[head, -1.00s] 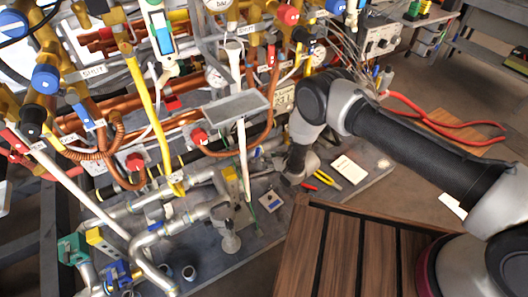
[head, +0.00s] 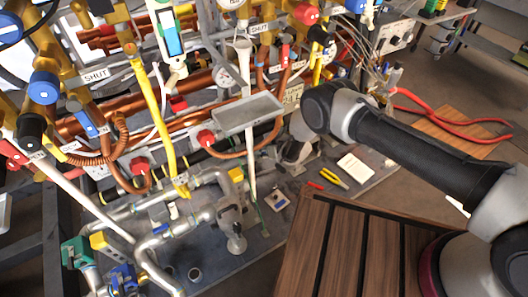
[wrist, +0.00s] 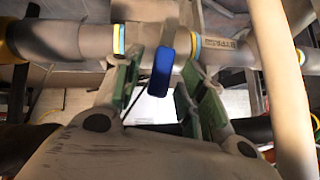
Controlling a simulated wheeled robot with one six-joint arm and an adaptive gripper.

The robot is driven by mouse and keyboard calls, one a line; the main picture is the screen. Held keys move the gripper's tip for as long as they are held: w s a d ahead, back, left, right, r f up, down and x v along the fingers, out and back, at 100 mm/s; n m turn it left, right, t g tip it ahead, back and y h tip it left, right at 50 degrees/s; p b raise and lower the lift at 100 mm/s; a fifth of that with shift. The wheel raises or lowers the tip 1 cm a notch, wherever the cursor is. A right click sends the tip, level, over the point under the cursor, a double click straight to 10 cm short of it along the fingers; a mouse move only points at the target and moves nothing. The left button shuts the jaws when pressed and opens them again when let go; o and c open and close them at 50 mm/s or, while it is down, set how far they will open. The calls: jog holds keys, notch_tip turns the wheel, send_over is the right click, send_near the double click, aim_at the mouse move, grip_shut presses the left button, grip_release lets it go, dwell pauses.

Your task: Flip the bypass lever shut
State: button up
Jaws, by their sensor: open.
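In the wrist view a horizontal grey pipe (wrist: 225,48) carries a partly readable label that looks like BYPASS, with blue and yellow bands near its middle. The bypass lever, with a blue grip (wrist: 162,72), hangs at this pipe and points toward the camera. My gripper (wrist: 160,88) is open, with its green-padded fingers on either side of the blue grip. Gaps show on both sides, and I see no clear contact. In the head view my arm's lower end shows near the pipes, but the fingers and this lever cannot be made out.
A pale upright pipe (wrist: 281,80) stands close on the right in the wrist view. In the head view a grey tray (head: 247,113), copper pipes and a yellow pipe (head: 153,110) crowd the rig. Yellow-handled pliers (head: 334,178) and a white card (head: 355,168) lie on the bench.

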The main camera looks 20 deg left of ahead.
jog(key=shift+w+a+f, duration=0.2)
jog(key=shift+a+f, duration=0.3)
grip_shut()
